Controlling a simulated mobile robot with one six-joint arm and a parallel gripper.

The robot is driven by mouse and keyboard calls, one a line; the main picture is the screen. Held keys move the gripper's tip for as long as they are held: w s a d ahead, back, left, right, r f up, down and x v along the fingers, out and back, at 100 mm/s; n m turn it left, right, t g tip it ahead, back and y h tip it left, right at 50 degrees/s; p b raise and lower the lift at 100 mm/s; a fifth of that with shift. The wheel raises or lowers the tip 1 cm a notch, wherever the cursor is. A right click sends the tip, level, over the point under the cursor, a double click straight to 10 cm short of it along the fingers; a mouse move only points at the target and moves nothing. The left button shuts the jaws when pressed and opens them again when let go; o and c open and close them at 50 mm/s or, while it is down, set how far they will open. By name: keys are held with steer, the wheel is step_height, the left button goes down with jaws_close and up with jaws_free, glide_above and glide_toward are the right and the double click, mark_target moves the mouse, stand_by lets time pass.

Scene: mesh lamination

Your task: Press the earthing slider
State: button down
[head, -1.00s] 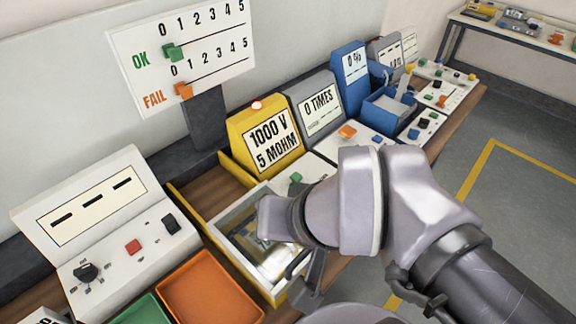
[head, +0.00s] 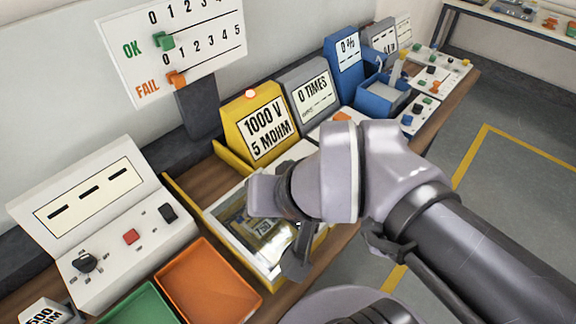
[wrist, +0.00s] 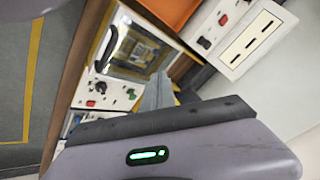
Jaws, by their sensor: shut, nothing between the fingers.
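The yellow tester (head: 262,128) reads 1000 V, 5 MOHM and has a lit red lamp on top. In front of it is a yellow-framed tray (head: 215,224) with a clear-covered, labelled piece inside; it also shows in the wrist view (wrist: 110,45). Neither is labelled, so I cannot tell which is the earthing slider. Contact cannot be told. My arm hides this panel in the head view.
An orange tray (head: 210,285) and a green tray (head: 140,308) lie front left, near a white console (head: 125,240) with a red button. A scoreboard (head: 180,45) stands behind. Grey (head: 310,98) and blue (head: 345,65) stations run along the bench to the right.

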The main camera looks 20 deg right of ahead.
steer(key=w+d+f+n+h+p, duration=0.1)
steer(key=w+f+n+p, duration=0.15)
steer(key=w, duration=0.45)
steer(key=w+d+f+n+p, duration=0.1)
steer(key=w+p, duration=0.3)
steer(key=w, duration=0.3)
steer(key=w+d+f+n+h+p, duration=0.1)
steer(key=d+f, duration=0.1)
steer(key=f, duration=0.1)
steer(key=w+d+f+n+h+p, duration=0.1)
steer(key=d+f+h+p, duration=0.1)
steer(key=f, duration=0.1)
steer(key=w+d+f+n+h+p, duration=0.1)
steer(key=d+f, duration=0.2)
steer(key=shift+d+t, duration=0.1)
steer(key=shift+t, duration=0.2)
steer(key=shift+d+f+n+h, duration=0.15)
steer(key=shift+f+n+h, duration=0.05)
steer(key=shift+n+h, duration=0.1)
steer(key=b+x, duration=0.3)
steer(key=x, duration=0.7)
